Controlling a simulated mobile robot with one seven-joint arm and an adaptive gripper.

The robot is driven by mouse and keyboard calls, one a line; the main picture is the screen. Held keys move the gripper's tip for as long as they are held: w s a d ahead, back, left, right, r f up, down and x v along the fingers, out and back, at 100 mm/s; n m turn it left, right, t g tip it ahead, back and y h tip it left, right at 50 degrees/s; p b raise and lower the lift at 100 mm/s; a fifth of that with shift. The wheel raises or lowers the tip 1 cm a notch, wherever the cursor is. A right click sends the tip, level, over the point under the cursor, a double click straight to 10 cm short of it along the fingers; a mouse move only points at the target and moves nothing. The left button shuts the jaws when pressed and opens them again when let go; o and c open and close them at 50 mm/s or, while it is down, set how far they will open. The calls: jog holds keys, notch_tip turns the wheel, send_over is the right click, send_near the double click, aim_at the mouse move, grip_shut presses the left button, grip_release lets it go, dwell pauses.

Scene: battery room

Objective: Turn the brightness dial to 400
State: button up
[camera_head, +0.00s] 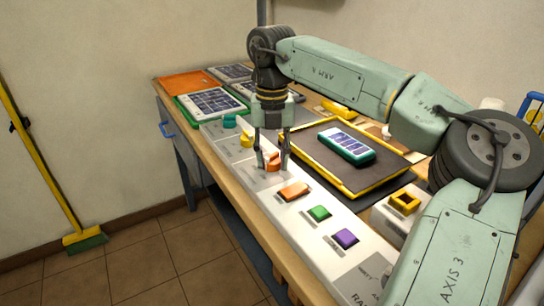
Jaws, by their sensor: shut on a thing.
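A long light-grey control panel (258,187) runs along the bench's front edge. An orange dial (273,161) on it sits between the fingertips of my gripper (271,163). My gripper points down and is shut on this dial. A yellow dial (246,140) and a teal dial (229,121) are farther back on the panel. Labels and scale marks are too small to read, so I cannot tell which dial is brightness or what value it shows.
Orange (293,191), green (319,213) and purple (345,238) controls are on the nearer panel. A yellow-rimmed black tray (388,169) holds a teal-framed cell panel (346,145). More panels (212,103) lie at the back. A broom (85,239) leans at the left wall.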

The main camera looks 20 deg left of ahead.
jog(key=m+b, duration=0.1)
jog(key=m, duration=0.4)
jog(key=shift+m, duration=0.4)
jog(key=m, duration=1)
jog(key=shift+m, duration=0.4)
jog(key=m, duration=0.4)
jog(key=shift+m, duration=0.3)
jog(key=o, duration=1.2)
